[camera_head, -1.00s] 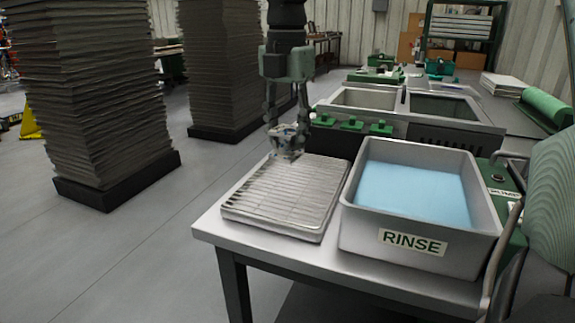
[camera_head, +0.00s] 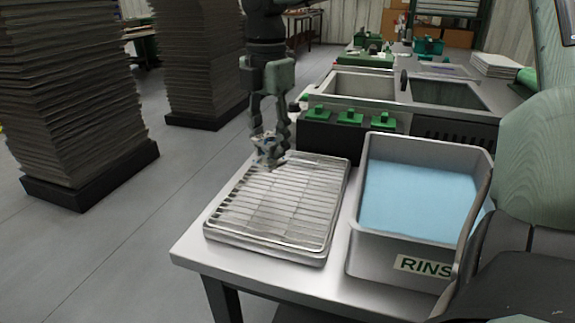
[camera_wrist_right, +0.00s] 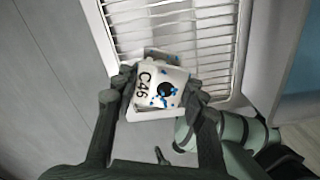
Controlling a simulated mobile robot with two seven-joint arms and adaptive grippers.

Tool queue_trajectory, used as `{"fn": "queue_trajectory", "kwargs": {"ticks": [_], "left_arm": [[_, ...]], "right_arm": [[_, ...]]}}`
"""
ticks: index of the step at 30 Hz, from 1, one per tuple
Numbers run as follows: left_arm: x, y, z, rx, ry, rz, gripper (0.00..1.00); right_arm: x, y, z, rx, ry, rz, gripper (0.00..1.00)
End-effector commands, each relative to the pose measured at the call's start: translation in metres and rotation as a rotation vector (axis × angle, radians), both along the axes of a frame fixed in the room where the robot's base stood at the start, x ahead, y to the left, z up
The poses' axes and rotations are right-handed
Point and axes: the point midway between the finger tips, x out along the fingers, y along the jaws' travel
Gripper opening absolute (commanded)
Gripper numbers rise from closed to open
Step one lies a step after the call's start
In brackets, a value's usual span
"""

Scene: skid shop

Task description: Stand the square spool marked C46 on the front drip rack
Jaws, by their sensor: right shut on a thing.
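The square spool (camera_head: 269,152) is pale with blue specks. In the right wrist view the spool (camera_wrist_right: 163,88) shows the mark C46 and a dark hole in its face. My right gripper (camera_head: 268,137) is shut on it, with a finger on each side. The front drip rack (camera_head: 270,212) is a pale wire grid in a shallow tray on the table. The spool is at the rack's back left corner in the head view; I cannot tell whether it touches the rack. My left gripper is not in view.
A grey tub marked RINSE (camera_head: 375,247) with blue liquid stands right of the rack. Behind are green clips (camera_head: 350,117) on a dark block and open basins (camera_head: 447,92). The wire rack looks bare. Dark stacks (camera_head: 68,95) stand on the floor at left.

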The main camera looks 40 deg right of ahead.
Motion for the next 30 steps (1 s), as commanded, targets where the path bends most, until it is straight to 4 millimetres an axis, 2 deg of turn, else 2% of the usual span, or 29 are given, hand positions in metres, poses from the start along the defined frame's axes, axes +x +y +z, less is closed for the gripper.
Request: {"fn": "queue_trajectory", "kwargs": {"ticks": [3,8,11,18,23,30], "left_arm": [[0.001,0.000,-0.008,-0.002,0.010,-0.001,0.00],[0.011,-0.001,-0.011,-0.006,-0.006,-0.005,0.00],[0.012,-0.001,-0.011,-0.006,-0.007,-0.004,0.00],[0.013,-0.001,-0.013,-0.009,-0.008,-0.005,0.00],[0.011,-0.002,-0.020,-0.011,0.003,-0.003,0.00],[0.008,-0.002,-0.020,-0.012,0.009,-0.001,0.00]], "right_arm": [[-0.011,-0.018,-0.011,0.004,-0.003,-0.001,0.19],[-0.017,-0.030,-0.020,0.000,-0.002,0.001,0.19],[-0.018,-0.031,-0.026,0.001,0.000,0.001,0.19],[-0.019,-0.031,-0.059,0.002,0.002,0.002,0.19],[-0.018,-0.031,-0.061,0.000,-0.003,0.002,0.19],[-0.018,-0.031,-0.063,0.000,-0.003,0.002,0.19]]}}
